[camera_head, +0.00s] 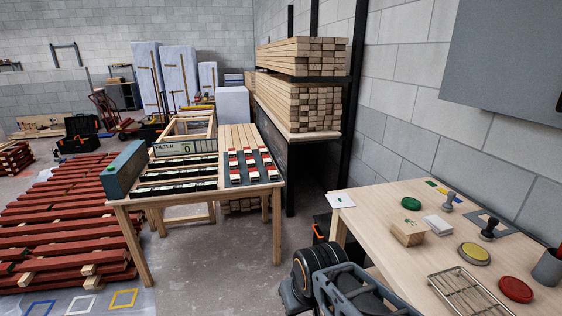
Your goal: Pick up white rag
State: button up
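A small white folded piece (438,225), which looks like the white rag, lies flat on the light wooden table (385,205) at the right. It is beside a small wooden block and left of a dark-handled stamp. A flat white sheet (340,200) with a small mark lies at the table's far left corner; it looks more like paper. Dark and grey-blue parts of my arm show at the bottom middle, in front of the table's near left edge. No fingertips can be made out, so I cannot tell the gripper's opening. Nothing is seen touching the white piece.
Around the white piece are the wooden block (408,233), a stamp (489,229), a yellow-topped tin (474,253), a red lid (515,289), a green lid (412,203) and a wire rack (466,293). A second table (200,198) with painted battens stands left, across open floor.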

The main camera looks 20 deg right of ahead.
aim_at(440, 227)
jog(key=z, duration=1.75)
